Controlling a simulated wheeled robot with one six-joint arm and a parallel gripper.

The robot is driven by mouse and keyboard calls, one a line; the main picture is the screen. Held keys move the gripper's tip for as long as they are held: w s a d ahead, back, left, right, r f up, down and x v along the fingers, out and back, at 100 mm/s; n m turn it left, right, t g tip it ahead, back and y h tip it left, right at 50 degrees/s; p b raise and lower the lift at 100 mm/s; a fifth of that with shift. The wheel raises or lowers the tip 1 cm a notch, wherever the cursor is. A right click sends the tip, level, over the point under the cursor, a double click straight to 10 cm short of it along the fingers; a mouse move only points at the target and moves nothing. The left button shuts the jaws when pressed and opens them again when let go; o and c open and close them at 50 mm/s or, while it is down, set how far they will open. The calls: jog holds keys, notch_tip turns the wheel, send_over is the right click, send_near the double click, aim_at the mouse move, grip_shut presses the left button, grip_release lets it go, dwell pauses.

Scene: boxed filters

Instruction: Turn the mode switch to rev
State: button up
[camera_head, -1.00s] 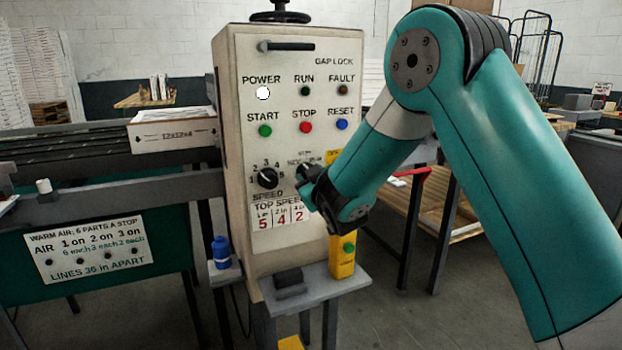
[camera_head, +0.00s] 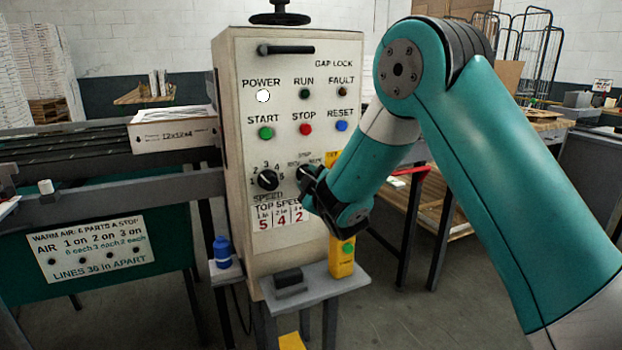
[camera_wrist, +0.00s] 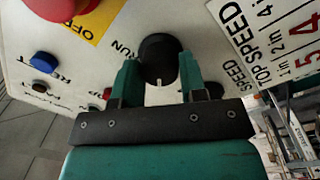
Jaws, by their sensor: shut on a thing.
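The mode switch is a black round knob (camera_wrist: 158,56) on the machine's panel (camera_head: 245,215). In the wrist view it sits between the two teal fingers of my gripper (camera_wrist: 159,80), which is shut on it. The RUN label (camera_wrist: 122,48) shows beside the knob; the rev label is not readable in the wrist view.
The black speed knob (camera_head: 267,180) is close to the left of my gripper. START (camera_head: 265,133), STOP (camera_head: 306,130) and RESET (camera_head: 341,126) buttons sit above. A yellow box (camera_head: 342,260) with a green button is below right. A blue bottle (camera_head: 222,252) stands left.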

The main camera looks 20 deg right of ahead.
jog(key=o, duration=0.9)
jog(key=shift+s, duration=0.15)
jog(key=s+b, duration=1)
jog(key=s, duration=0.1)
jog(key=s+b, duration=0.5)
jog(key=s, duration=0.1)
jog(key=shift+s+a+f+b, duration=0.1)
jog(key=shift+f+b, duration=0.3)
